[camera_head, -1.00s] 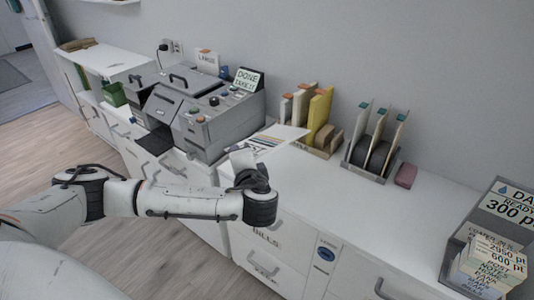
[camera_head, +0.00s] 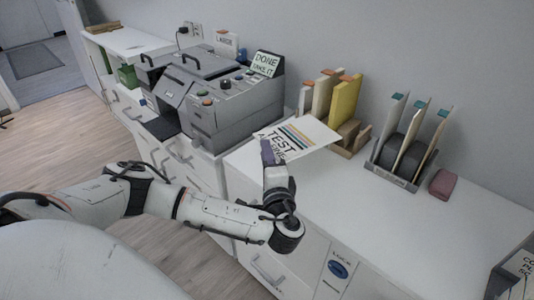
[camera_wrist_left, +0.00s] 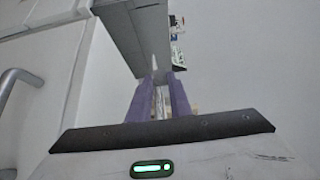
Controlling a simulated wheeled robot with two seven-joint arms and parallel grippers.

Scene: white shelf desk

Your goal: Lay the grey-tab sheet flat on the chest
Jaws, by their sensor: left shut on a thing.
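A white sheet (camera_head: 312,134) with coloured stripes and the word TEST shows its printed face in the head view. No grey tab can be made out on it. My left gripper (camera_head: 268,153) is shut on the sheet's near left corner, and the sheet reaches out to the right over the white chest (camera_head: 375,205). It looks held above the top, but the gap is hard to judge. In the left wrist view the purple fingers (camera_wrist_left: 159,100) are close together, with the thin sheet edge-on between them. My right gripper is out of view.
A grey machine (camera_head: 212,108) with a DONE sign (camera_head: 267,63) stands left of the sheet. Behind it are upright yellow and beige files (camera_head: 342,100). The chest's front top is clear.

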